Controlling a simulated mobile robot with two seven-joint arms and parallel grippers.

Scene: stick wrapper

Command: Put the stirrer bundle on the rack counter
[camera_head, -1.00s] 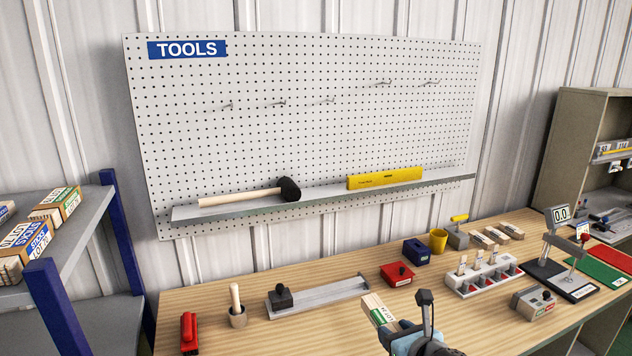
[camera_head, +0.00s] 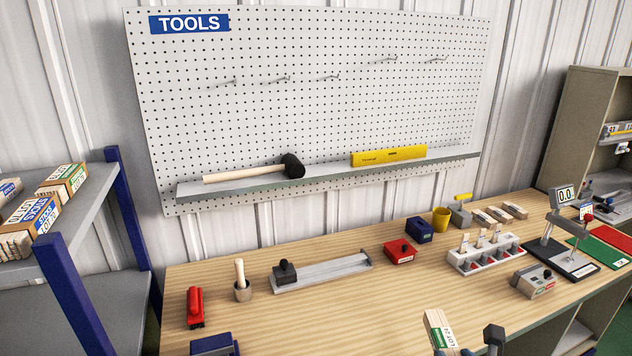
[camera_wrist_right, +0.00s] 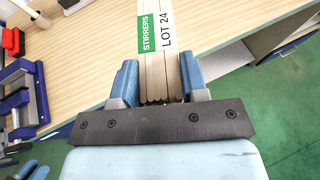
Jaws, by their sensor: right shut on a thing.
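The stirrer bundle (camera_head: 439,330) is a pack of pale wooden sticks with a white and green label reading "STIRRERS LOT 24". It also shows in the right wrist view (camera_wrist_right: 154,45), its near end between the blue fingers. In the head view my right gripper (camera_head: 468,350) is mostly cut off by the bottom edge. Grey rack shelves (camera_head: 85,272) with blue posts stand at the left. Blue parts at the right wrist view's lower left may be my left gripper; its jaws are unclear.
Labelled stick bundles (camera_head: 30,222) lie on the upper rack shelf.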

